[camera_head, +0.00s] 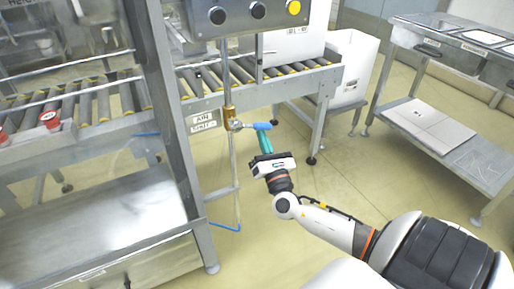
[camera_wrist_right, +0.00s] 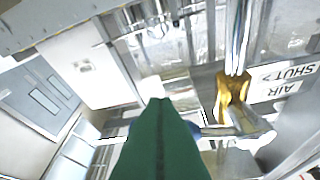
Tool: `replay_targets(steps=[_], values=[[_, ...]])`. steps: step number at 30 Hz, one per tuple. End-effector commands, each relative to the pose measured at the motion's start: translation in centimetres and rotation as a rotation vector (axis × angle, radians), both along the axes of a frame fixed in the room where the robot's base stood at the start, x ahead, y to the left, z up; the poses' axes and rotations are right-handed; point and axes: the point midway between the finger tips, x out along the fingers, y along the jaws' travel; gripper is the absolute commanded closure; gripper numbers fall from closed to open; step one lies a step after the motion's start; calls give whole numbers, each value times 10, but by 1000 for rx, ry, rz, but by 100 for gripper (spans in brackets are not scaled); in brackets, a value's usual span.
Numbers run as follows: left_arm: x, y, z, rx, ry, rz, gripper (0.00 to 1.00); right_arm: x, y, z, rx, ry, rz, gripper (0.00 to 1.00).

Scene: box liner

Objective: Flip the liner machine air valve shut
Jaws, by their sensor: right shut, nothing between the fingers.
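The air valve has a brass body (camera_head: 230,117) on a thin vertical pipe below the control box. Its lever points right, roughly level, and ends in a blue handle (camera_head: 262,126). My right gripper (camera_head: 264,135) has its green fingers shut and empty, with the tips just below the blue handle; I cannot tell whether they touch. In the right wrist view the shut green fingers (camera_wrist_right: 160,105) fill the lower middle and partly hide the blue handle (camera_wrist_right: 208,131). The brass body (camera_wrist_right: 232,98) shows to their right. My left gripper is out of view.
A sign reading AIR SHUT (camera_head: 204,121) hangs left of the valve on the conveyor frame (camera_head: 290,82). The control box (camera_head: 245,17) is above, and a steel post (camera_head: 165,110) stands left. A steel table (camera_head: 450,125) stands right, with open floor between.

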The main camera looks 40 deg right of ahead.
Motion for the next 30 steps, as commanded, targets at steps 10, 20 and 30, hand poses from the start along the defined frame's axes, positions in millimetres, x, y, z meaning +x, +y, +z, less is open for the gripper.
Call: replay_targets(steps=[10, 20, 30], values=[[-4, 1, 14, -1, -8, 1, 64, -3, -11, 18, -229, 54, 1, 100], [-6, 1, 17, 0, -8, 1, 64, -3, -14, 26, -316, 75, 0, 100], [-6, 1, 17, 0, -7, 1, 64, -3, -14, 26, -325, 77, 0, 100]])
